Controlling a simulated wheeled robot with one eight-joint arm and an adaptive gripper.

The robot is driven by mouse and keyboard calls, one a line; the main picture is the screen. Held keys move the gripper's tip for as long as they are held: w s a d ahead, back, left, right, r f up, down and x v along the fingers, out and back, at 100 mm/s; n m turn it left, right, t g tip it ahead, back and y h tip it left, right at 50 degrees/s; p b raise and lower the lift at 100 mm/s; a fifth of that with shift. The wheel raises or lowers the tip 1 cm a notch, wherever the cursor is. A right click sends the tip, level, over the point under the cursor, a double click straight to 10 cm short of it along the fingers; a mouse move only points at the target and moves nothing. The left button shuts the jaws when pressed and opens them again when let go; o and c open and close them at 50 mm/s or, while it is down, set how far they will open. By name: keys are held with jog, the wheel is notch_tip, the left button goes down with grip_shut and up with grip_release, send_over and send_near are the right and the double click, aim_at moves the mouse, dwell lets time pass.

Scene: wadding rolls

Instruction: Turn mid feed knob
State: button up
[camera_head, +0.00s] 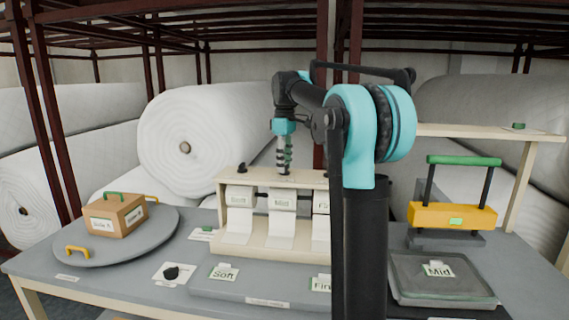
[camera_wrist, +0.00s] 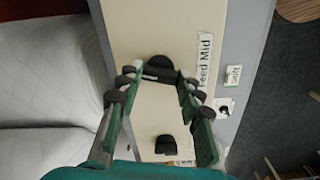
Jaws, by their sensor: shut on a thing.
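The cream feed stand (camera_head: 262,248) stands on the grey table in the head view, with Soft, Mid and a partly hidden third label on its white strips. My gripper (camera_head: 284,170) points straight down onto the stand's top, above the Mid strip (camera_head: 282,225). In the wrist view, my gripper (camera_wrist: 157,80) has its fingertips on either side of the black mid feed knob (camera_wrist: 158,66), shut on it. The "Feed Mid" label (camera_wrist: 204,58) lies beside it. Another black knob (camera_wrist: 165,145) shows between the fingers, lower down. The left knob (camera_head: 241,168) stands clear in the head view.
A round grey turntable (camera_head: 72,245) with a cardboard box (camera_head: 115,214) is at left. A grey tray (camera_head: 415,292) with a Mid card and a yellow press (camera_head: 430,216) are at right. Large white rolls (camera_head: 200,140) stand behind. My arm hides the stand's right end.

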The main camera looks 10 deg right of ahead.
aim_at(285, 165)
jog(key=m, duration=1.1)
jog(key=shift+m, duration=1.7)
jog(key=o, duration=1.2)
jog(key=shift+c, duration=0.2)
notch_tip(285, 165, up, 12)
